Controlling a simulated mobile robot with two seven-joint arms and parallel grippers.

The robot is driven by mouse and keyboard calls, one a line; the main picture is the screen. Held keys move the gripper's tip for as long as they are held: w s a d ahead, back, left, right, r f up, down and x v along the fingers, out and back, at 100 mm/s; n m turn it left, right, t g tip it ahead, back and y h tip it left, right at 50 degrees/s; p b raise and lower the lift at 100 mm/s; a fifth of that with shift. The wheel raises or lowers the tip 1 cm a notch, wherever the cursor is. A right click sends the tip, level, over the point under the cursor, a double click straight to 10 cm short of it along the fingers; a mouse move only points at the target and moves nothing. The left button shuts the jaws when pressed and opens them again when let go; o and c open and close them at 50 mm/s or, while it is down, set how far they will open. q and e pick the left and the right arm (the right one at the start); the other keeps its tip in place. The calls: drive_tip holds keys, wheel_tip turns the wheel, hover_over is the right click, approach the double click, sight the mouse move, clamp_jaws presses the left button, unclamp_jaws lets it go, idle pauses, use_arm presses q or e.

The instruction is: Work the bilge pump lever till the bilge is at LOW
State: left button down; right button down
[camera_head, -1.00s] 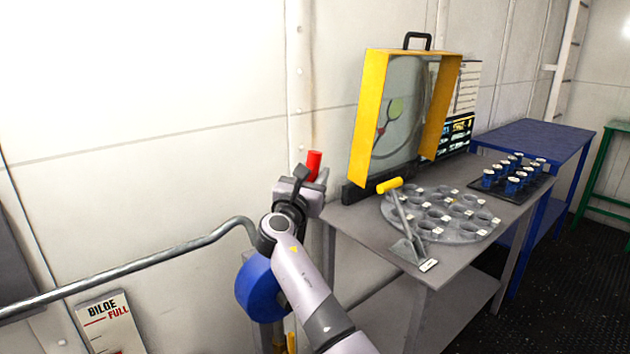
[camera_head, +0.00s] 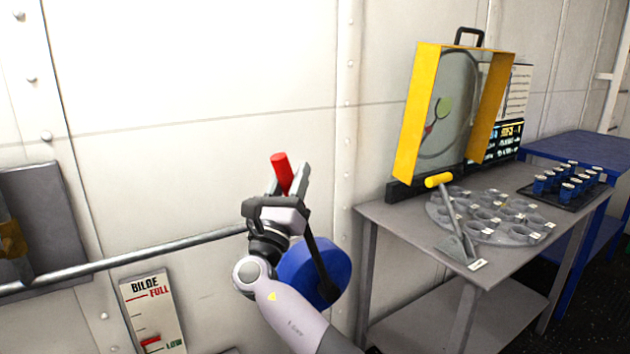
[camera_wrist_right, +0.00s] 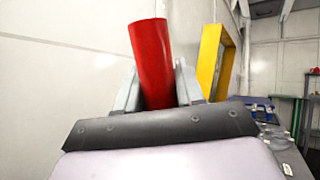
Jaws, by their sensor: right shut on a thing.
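The pump lever has a red handle (camera_head: 281,172) on a dark bar (camera_head: 320,260), beside the round blue pump body (camera_head: 305,268) by the wall. My right gripper (camera_head: 287,185) is shut on the red handle, whose top sticks out above the fingers. The lever leans left of the pump in the head view. The right wrist view shows the red handle (camera_wrist_right: 153,62) between the two fingers. The bilge gauge (camera_head: 152,308) on the wall reads FULL at the top and LOW near the bottom. Its red marker (camera_head: 151,342) is low, close to the LOW label. My left gripper is out of view.
A grey pipe (camera_head: 130,262) runs along the wall to the left. A blue table (camera_head: 570,147) stands beyond.

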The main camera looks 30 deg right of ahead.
drive_tip(key=shift+a+f+n+t+y+b, duration=0.2)
drive_tip(key=shift+a+f+n+t, duration=0.1)
drive_tip(key=shift+a, duration=0.3)
drive_tip(key=shift+a+f+n+t+y+b, duration=0.1)
drive_tip(key=shift+a+f+n+t+b, duration=0.15)
drive_tip(key=shift+a, duration=0.3)
drive_tip(key=shift+r, duration=0.15)
drive_tip(key=c, duration=0.8)
unclamp_jaws()
drive_tip(key=shift+s, duration=0.1)
drive_tip(key=shift+b+v, duration=0.3)
drive_tip(key=shift+v, duration=3.25)
